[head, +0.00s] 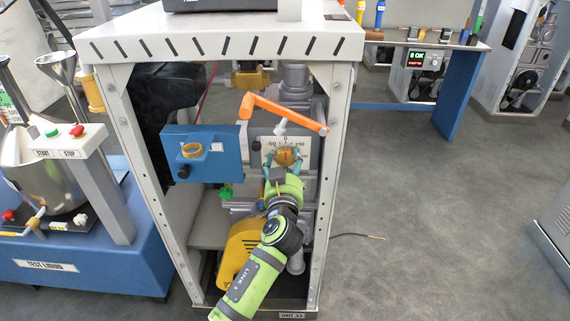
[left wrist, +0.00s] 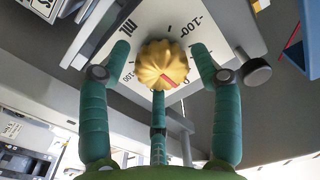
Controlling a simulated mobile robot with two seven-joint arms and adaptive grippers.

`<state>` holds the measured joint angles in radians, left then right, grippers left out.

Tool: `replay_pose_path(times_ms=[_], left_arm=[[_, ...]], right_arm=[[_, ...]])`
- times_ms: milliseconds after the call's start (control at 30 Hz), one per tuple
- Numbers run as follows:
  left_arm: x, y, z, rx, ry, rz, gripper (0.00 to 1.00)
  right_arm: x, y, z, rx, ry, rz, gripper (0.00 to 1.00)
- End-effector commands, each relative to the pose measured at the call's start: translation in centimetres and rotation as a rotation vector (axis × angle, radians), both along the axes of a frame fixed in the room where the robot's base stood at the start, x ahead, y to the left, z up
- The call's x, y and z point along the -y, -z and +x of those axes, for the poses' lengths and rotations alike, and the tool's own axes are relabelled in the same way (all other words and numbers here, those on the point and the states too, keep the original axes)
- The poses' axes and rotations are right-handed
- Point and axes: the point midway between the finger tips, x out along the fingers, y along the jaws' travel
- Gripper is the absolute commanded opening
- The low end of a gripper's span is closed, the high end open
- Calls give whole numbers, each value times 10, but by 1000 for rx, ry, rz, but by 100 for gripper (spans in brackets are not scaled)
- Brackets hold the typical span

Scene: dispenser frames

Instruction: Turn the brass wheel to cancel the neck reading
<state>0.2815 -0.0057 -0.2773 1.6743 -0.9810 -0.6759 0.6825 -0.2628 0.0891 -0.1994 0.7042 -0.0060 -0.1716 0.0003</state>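The brass wheel (head: 285,155) is a small lobed knob in front of a white scale plate (head: 270,146) inside the dispenser frame. In the left wrist view the brass wheel (left wrist: 160,64) has a red mark on its lower right side, and printed numbers and ticks show on the plate (left wrist: 192,14) around it. My left gripper (head: 283,166) is right at the wheel. In the left wrist view its teal fingers (left wrist: 160,54) stand spread on both sides of the wheel with gaps, a third finger below. My right gripper is not in view.
An orange handle (head: 283,113) sits just above the plate. A blue box (head: 203,170) with a brass ring is to the left. White frame posts (head: 335,150) stand on both sides. A dark knob (left wrist: 257,71) is near the right finger. Grey floor at right is mostly clear.

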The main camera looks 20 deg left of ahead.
Motion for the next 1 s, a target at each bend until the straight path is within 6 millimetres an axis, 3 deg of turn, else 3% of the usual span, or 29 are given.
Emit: replay_pose_path(times_ms=[33,67,100,567,1000], left_arm=[[0,0,0,0,0,0,31],[0,0,0,-1,0,0,19],[0,0,0,-1,0,0,18],[-1,4,-1,-25,-4,54,18],[-3,5,-2,-127,-3,386,18]], right_arm=[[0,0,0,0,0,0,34],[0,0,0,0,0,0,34],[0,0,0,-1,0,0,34],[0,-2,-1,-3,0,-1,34],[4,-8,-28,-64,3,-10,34]])
